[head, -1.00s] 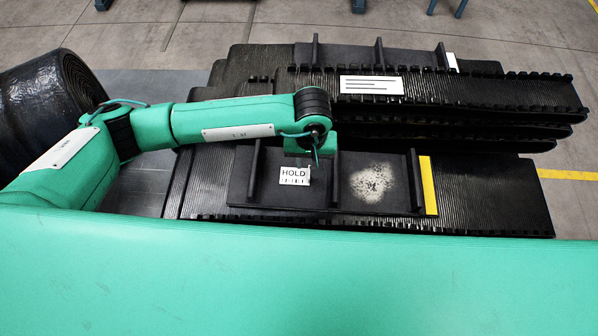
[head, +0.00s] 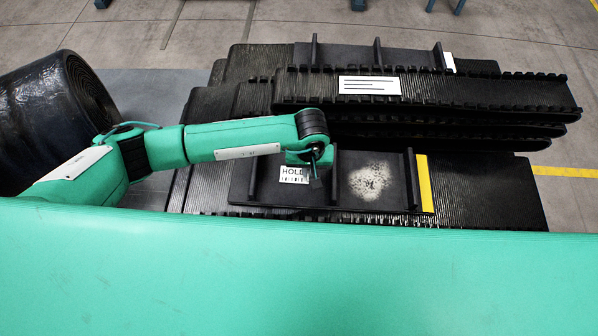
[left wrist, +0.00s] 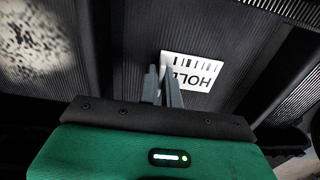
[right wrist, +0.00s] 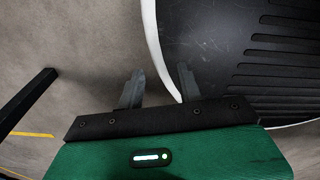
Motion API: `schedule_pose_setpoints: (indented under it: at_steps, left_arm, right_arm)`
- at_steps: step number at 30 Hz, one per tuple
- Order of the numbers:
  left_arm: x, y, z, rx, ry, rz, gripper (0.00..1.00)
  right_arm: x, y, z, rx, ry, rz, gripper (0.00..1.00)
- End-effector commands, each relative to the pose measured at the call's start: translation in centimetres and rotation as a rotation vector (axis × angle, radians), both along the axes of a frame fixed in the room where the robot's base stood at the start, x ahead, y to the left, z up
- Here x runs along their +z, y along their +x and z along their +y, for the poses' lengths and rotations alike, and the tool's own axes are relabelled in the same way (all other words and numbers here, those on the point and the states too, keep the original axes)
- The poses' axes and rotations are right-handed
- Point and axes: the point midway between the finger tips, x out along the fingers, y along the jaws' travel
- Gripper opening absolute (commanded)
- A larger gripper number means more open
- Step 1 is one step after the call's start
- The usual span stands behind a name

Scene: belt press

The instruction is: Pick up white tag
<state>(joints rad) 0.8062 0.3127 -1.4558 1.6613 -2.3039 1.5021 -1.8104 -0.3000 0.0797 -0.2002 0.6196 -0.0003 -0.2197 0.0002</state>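The white tag (head: 292,174), printed HOLD with a barcode, lies on the black belt piece (head: 335,205) between two upright black ribs. My left gripper (head: 316,172) is over the tag's right side in the head view and partly covers it. In the left wrist view the tag (left wrist: 192,72) looks flat on the belt, with the left fingertips (left wrist: 160,72) at its edge. The fingers are close together; whether they touch or grip the tag cannot be told. My right gripper (right wrist: 158,82) shows only in the right wrist view, open and empty.
A stack of black belts with a white label (head: 369,85) lies behind. A yellow strip (head: 425,183) and a pale worn patch (head: 370,178) are right of the tag. A black roll (head: 55,110) stands at left. Below the right gripper are grey floor and a dark ribbed surface (right wrist: 240,60).

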Motion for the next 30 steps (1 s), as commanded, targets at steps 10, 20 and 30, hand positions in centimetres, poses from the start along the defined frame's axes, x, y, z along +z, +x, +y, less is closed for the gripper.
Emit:
schedule_pose_setpoints:
  at_steps: [10,20,30]
  left_arm:
    - [0.1,0.0,0.0,0.0,0.0,0.0,0.0]
    - [3.1,0.1,0.0,-0.002,-0.001,-0.005,0.0]
    - [12.4,0.2,0.0,-0.003,-0.002,-0.008,0.0]
  right_arm:
    - [0.0,0.0,0.1,-0.001,0.001,0.0,0.36]
    - [-0.6,0.2,0.1,-0.001,0.001,0.001,0.36]
    - [-1.6,3.0,0.5,-0.005,0.004,-0.022,0.36]
